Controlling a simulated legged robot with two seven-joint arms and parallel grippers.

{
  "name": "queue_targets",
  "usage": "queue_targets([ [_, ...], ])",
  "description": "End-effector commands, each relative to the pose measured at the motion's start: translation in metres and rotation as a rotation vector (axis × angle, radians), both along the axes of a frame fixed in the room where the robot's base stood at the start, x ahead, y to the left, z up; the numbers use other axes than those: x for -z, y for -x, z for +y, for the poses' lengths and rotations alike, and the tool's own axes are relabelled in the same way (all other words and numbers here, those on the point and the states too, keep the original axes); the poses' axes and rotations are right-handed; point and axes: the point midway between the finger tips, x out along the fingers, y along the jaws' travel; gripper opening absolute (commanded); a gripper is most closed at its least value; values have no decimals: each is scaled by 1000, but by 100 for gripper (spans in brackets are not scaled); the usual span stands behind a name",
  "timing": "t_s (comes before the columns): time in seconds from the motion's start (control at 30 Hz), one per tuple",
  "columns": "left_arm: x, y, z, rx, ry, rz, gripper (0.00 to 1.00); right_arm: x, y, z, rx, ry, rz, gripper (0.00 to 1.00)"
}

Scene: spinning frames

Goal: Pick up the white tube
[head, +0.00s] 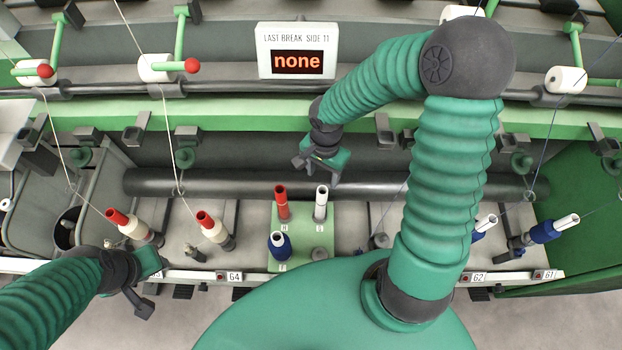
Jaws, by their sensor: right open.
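The white tube (321,204) stands upright on the right rear peg of a small green holder (322,238) at the middle of the machine's front. A red tube (281,204) stands to its left on the same holder. My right gripper (317,168) is open and empty, just above and behind the white tube in the picture, not touching it. My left gripper (150,288) is at the lower left, far from the white tube; its fingers do not show clearly enough to tell their opening.
A blue-wound bobbin (279,246) stands at the holder's front left. Red-topped bobbins (213,230) are to the left and blue-wound ones (548,231) to the right. Thin yarns run down from above. A dark roller (240,184) crosses behind the holder. A display (297,52) reads "none".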

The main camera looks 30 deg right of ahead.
Motion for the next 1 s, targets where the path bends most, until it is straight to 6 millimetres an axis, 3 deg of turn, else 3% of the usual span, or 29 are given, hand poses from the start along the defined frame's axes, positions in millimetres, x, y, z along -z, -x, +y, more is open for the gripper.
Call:
queue_targets([
  [0.33,7,1,0,-1,0,1,36,61,-8,4,14,13,1,55],
  [0.63,12,0,0,-1,0,0,36,108,1,8,16,9,2,55],
  [0.93,12,0,0,0,0,0,36,115,0,8,15,11,-1,55],
  [1.0,12,0,0,0,0,0,36,115,0,9,15,12,0,46],
])
